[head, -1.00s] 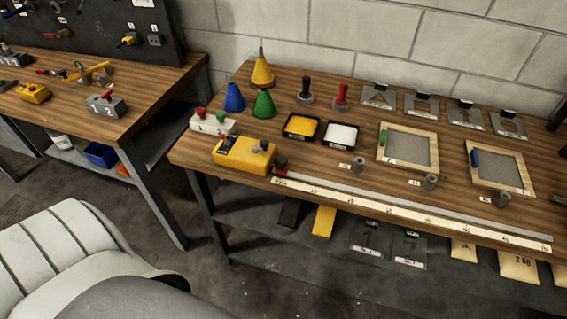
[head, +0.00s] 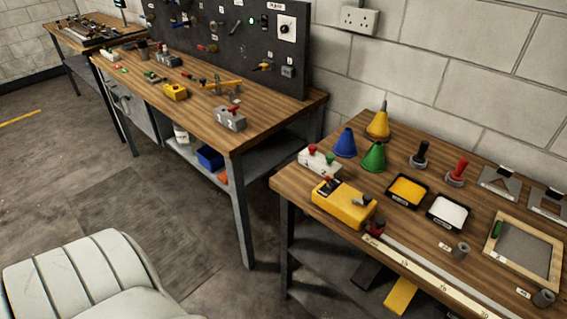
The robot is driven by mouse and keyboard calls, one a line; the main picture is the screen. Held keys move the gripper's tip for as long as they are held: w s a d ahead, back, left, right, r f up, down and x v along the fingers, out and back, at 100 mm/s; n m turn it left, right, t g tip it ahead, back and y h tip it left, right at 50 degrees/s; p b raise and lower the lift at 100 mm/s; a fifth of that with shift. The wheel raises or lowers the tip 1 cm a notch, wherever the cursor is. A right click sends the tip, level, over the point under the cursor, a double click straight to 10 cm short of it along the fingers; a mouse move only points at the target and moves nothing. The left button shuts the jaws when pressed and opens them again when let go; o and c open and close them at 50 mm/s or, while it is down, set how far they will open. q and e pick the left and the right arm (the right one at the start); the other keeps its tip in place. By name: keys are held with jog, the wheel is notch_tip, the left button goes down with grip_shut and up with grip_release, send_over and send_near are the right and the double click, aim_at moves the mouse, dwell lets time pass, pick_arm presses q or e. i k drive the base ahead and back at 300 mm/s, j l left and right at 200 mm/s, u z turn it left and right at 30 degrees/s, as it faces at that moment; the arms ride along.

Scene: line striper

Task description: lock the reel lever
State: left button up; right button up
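A yellow box-shaped unit (head: 335,201) lies at the left front corner of the right-hand wooden table, with dark fittings on top. One is a grey lever-like piece (head: 362,200) near its right end. This may be the reel and its lever, but I cannot tell for sure, nor whether it is locked. A small red piece (head: 375,228) sits beside the unit, at the start of a long pale ruled strip (head: 425,272). Neither of my grippers shows in the head view.
Orange (head: 407,190) and white (head: 448,212) trays lie to the right. Another workbench (head: 278,118) stands left; floor between is open.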

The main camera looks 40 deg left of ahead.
aim_at(327, 179)
jog(key=u, duration=0.95)
jog(key=k+l+u, duration=0.2)
jog(key=l, duration=0.1)
